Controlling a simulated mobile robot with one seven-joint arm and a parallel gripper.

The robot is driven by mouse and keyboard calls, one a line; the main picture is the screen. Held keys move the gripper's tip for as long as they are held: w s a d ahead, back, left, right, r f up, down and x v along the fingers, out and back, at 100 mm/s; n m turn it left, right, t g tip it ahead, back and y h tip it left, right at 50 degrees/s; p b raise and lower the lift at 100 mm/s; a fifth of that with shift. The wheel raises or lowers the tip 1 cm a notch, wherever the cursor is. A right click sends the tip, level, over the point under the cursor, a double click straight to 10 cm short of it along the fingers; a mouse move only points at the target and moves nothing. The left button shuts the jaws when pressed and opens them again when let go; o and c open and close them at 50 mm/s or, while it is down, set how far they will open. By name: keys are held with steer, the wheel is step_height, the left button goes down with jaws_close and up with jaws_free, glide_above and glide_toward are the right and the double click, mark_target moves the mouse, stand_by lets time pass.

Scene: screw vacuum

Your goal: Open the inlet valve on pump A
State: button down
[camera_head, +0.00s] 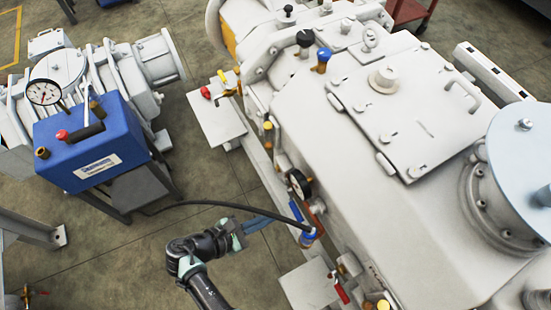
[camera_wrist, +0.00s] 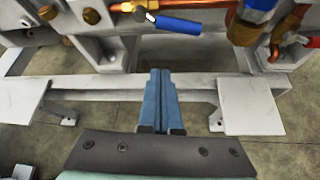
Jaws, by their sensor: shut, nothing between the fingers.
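A blue-handled valve (camera_head: 295,212) sits low on the side of the large white pump (camera_head: 345,170). I see no label that tells which pump is A or which valve is the inlet. In the wrist view, the valve's blue lever (camera_wrist: 178,24) points right from a nut on a brass pipe. My gripper (camera_head: 268,221) has blue fingers and is shut and empty. In the head view it is left of the valve, apart from it. In the wrist view my gripper (camera_wrist: 158,72) points toward the lever, which lies beyond the fingertips.
A black hose (camera_head: 215,203) runs from the blue box unit (camera_head: 95,145) to the pump side, just above my gripper. A pressure gauge (camera_head: 299,184) and red-handled valves (camera_head: 341,292) sit along the pump. A grey frame rail (camera_wrist: 90,86) crosses under my fingers.

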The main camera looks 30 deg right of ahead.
steer(key=v, duration=0.5)
steer(key=shift+s, duration=0.2)
stand_by(0.3)
